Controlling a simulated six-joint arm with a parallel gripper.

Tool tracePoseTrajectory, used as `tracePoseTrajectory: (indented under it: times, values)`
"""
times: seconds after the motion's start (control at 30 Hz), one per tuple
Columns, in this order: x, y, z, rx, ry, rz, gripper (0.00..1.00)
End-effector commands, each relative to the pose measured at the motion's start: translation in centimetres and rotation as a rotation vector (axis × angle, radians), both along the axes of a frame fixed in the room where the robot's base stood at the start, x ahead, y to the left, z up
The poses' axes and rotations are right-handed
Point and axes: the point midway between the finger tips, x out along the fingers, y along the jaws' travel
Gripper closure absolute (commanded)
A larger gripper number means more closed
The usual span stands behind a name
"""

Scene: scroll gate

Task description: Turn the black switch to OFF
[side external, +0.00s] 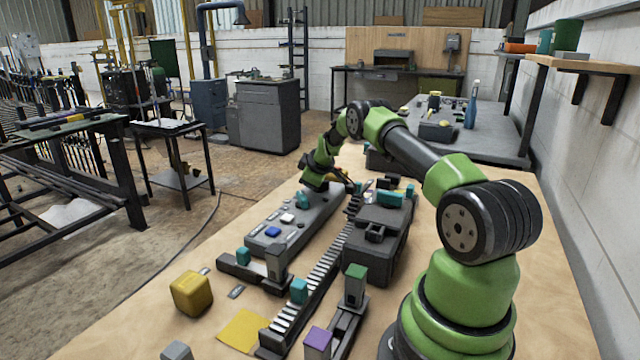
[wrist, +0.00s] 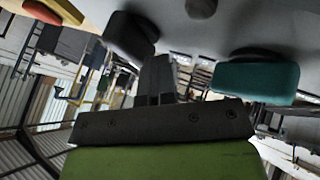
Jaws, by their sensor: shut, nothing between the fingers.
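The grey switch panel (side external: 262,248) lies on the table with blue, white and teal pieces on it. In the wrist view a dark block (wrist: 130,38), which looks like the black switch, stands on the grey surface left of my fingers. A teal block (wrist: 255,78) stands to the right. My gripper (wrist: 158,75) is shut and empty, its fingers low between the two blocks and apparently nearer the dark one. Contact cannot be told. In the side view my gripper (side external: 349,183) is at the panel's far end; the black switch cannot be made out there, and its setting is unreadable.
A toothed rack (side external: 322,272) runs beside the panel, with a dark grey housing (side external: 375,250) to its right. A yellow cube (side external: 191,294), a purple-topped post (side external: 318,342) and a green-topped post (side external: 355,285) stand nearer.

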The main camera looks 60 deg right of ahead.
Motion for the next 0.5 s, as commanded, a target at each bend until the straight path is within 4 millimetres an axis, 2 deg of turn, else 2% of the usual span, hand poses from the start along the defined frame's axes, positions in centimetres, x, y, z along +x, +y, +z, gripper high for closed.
tracePoseTrajectory:
  times: [0.27,0.5]
  values:
    - [-0.2,0.1,0.5,-0.001,-0.002,-0.001,1.00]
    - [-1.5,1.1,2.6,-0.001,-0.002,-0.002,1.00]
